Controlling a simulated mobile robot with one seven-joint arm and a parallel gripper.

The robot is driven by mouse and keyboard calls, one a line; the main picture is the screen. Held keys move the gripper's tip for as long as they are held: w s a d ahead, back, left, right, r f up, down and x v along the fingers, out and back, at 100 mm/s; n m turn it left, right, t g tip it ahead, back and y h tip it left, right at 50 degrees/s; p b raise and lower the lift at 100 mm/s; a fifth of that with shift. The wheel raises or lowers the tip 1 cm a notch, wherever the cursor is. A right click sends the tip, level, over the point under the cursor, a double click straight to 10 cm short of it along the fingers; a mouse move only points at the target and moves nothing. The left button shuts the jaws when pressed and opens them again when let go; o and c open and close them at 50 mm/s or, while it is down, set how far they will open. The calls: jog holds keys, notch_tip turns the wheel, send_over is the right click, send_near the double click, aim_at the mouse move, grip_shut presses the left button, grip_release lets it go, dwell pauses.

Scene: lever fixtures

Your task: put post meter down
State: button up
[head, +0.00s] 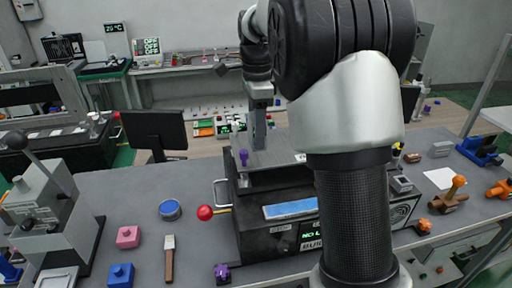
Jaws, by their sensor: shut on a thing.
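My gripper (261,102) is in the upper middle of the head view, pointing down over the black machine. It is shut on a narrow grey upright piece, which I take to be the post meter (259,130). The piece stands upright over the machine's grey top plate (283,150). I cannot tell whether its lower end touches the plate. The finger detail is small, and my own arm covers the machine's right part.
The black machine (282,238) has a red ball lever (205,213) on its left. A purple knob (243,157) stands near the post. A grey lever fixture (45,205) is at left. Blue and pink blocks, a round blue tin (170,209) and a wooden-handled tool (169,258) lie between them.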

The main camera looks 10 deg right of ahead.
jog(key=shift+w+f, duration=0.1)
jog(key=shift+f, duration=2.15)
jog(key=shift+f, duration=0.15)
jog(key=o, duration=1.4)
